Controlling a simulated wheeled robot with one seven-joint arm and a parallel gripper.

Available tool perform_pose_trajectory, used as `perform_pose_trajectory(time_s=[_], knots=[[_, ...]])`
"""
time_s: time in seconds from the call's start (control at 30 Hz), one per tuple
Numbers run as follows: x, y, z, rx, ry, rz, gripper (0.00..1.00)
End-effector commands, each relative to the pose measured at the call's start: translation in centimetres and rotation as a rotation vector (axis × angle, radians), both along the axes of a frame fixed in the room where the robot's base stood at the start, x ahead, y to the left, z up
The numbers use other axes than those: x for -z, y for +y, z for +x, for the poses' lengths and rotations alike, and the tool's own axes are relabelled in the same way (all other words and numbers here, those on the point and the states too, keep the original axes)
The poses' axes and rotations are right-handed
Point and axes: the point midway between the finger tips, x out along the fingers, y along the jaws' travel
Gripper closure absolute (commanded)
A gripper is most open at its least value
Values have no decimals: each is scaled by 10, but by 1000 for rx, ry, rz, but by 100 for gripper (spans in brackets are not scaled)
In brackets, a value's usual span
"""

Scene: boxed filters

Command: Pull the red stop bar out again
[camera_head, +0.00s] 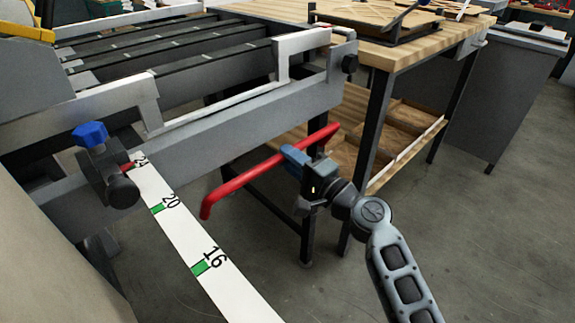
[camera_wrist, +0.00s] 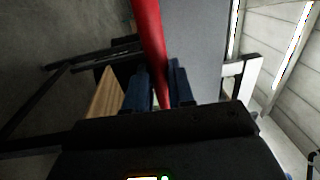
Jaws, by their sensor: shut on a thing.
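The red stop bar (camera_head: 252,174) is a round rod with a bent end at its lower left. In the head view it slants across in front of the grey machine frame (camera_head: 250,115), its upper right end by the table leg. My gripper (camera_head: 298,158) is shut on the bar along its right part. In the wrist view the bar (camera_wrist: 150,40) runs from the top edge down between the two blue fingers (camera_wrist: 160,88). The fingers hide part of it. I cannot tell whether the bar touches the frame.
A white scale strip (camera_head: 205,245) with numbers and green marks runs from a clamp with a blue knob (camera_head: 90,134) toward the front. A wooden workbench (camera_head: 420,45) with a lower shelf stands behind my gripper. Grey floor (camera_head: 480,240) is clear at the right.

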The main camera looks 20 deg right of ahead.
Motion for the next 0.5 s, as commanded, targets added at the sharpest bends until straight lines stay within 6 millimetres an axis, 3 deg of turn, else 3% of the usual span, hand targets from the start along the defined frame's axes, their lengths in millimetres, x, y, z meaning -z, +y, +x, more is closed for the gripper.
perform_pose_trajectory(time_s=[0.03,0.37,0.4,0.5], knots=[[8,-1,-2,2,8,-1,100],[9,-2,-4,2,12,-2,100],[9,-2,-4,2,13,-2,76],[9,-2,-4,2,13,-2,66]])
